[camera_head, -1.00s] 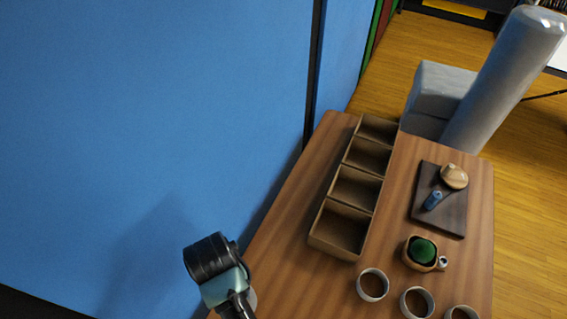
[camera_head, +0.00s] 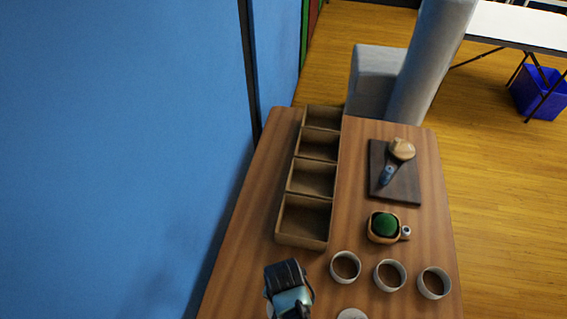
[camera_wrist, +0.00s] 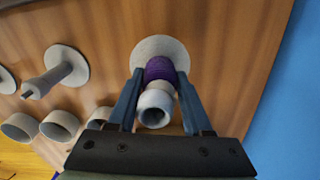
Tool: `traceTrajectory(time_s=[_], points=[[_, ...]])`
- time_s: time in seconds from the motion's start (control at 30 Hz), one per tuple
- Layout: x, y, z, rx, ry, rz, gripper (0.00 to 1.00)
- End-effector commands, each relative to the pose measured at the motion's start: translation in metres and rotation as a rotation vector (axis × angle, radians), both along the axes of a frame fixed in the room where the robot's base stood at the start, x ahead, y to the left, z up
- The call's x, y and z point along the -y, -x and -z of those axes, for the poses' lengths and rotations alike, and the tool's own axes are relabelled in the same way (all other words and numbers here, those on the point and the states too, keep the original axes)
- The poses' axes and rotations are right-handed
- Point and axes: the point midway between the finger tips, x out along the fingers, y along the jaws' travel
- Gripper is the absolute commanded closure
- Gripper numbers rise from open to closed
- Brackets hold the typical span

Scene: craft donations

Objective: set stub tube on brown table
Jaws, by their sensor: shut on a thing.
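My gripper (camera_head: 290,298) is at the bottom of the head view, over the near left part of the brown table (camera_head: 245,235). In the wrist view its two fingers (camera_wrist: 160,78) are shut on a short pale tube (camera_wrist: 155,112). The tube's open end faces the camera. A purple ribbed piece (camera_wrist: 160,70) sits in line with it between the fingertips; I cannot tell whether the two are joined. Beyond is a pale round base (camera_wrist: 148,46), in line with both. Whether the tube touches this base is unclear. The head view hides what I hold.
A compartmented wooden tray (camera_head: 305,238) stands on the table. Right of it are a dark board (camera_head: 400,187) with a wooden pot and blue piece, a bowl (camera_head: 375,236) with a green ball, and three round cups (camera_head: 345,266). A rod on a disc (camera_wrist: 66,70) stands nearby. A blue wall is left.

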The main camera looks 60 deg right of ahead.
Motion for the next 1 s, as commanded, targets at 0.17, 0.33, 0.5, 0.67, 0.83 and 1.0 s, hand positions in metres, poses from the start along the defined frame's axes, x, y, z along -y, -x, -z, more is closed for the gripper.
traceTrajectory(time_s=[0.17,0.33,0.5,0.67,0.83,1.0], points=[[0.0,-0.001,0.016,0.0,0.0,-0.001,1.0],[0.0,-0.001,0.039,0.0,0.0,-0.002,1.0],[0.0,-0.001,0.047,0.001,0.001,-0.003,1.0],[0.0,-0.001,0.047,0.001,0.002,-0.003,1.0],[0.0,-0.001,0.051,0.001,0.001,-0.003,1.0],[0.0,-0.001,0.05,0.001,0.001,-0.003,0.2]])
